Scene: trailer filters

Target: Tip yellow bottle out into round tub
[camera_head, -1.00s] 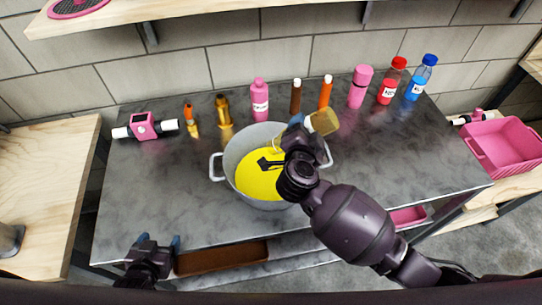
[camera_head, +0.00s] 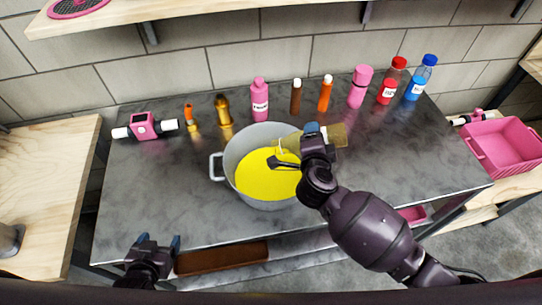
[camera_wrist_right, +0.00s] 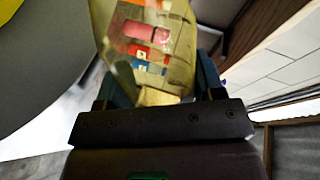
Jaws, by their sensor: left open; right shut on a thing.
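The yellow bottle (camera_head: 336,134) is see-through and lies tipped on its side over the right part of the round tub. Its narrow end points left, over the tub's inside. My right gripper (camera_head: 313,130) is shut on it; the bottle also shows between the fingers in the right wrist view (camera_wrist_right: 150,40). The round tub (camera_head: 232,143) is a grey pot with side handles, standing on the table with yellow filling its bottom. My right arm covers its right side. My left gripper (camera_head: 157,241) is open and empty at the table's front left.
The grey table (camera_head: 150,190) is clear left of the tub. A row of bottles stands behind, including a pink one (camera_head: 260,100), a red one (camera_head: 392,82) and a blue one (camera_head: 421,80). A pink crate (camera_head: 500,146) sits at the right. A shelf hangs above.

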